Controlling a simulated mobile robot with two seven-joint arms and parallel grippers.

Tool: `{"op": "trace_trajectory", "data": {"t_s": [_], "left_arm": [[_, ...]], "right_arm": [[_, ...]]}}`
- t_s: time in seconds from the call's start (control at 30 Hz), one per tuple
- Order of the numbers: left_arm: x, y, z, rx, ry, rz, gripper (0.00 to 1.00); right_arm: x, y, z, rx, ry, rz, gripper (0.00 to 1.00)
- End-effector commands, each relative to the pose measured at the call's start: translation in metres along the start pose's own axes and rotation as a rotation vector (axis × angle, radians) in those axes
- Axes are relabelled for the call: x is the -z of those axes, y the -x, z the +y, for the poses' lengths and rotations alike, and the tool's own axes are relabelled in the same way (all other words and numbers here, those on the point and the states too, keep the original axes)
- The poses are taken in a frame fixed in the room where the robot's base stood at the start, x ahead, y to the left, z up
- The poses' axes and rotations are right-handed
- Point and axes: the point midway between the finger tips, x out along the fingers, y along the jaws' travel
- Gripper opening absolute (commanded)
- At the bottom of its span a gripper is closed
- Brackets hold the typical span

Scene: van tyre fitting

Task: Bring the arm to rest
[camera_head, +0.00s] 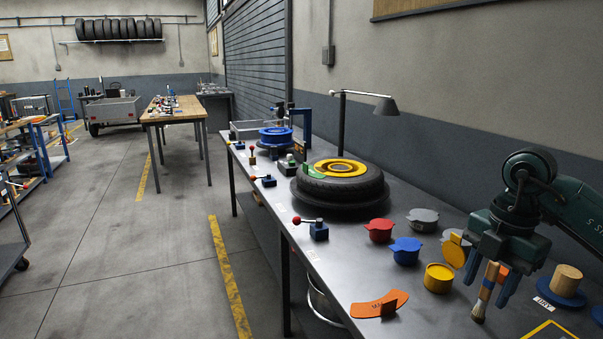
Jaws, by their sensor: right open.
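My right arm (575,205), dark green, comes in from the right edge over the bench. Its gripper (487,292) points down with blue fingers apart. A brush (485,287) with a wooden handle and pale bristles shows upright between the fingers, bristles down. I cannot tell whether it touches them or the bench. My left gripper is not in view.
The dark bench (345,270) holds a tyre (340,192), a red pot (379,230), a blue pot (405,251), a yellow pot (438,278) and an orange curved piece (380,304). A lamp (386,106) overhangs it. Floor (110,240) on the left is clear.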

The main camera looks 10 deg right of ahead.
Motion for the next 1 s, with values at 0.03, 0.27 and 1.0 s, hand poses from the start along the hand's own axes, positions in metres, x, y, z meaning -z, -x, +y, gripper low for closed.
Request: {"op": "trace_trajectory", "data": {"t_s": [0.03, 0.27, 1.0], "left_arm": [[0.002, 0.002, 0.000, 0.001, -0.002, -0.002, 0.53], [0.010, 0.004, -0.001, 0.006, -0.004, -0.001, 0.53], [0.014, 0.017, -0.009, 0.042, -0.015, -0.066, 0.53]], "right_arm": [[0.023, -0.017, 0.009, -0.015, 0.084, 0.082, 0.45], [0.141, -0.066, 0.038, -0.215, 0.399, 0.536, 0.45], [0.211, -0.182, 0.023, -1.160, -1.180, 0.971, 0.45]]}}
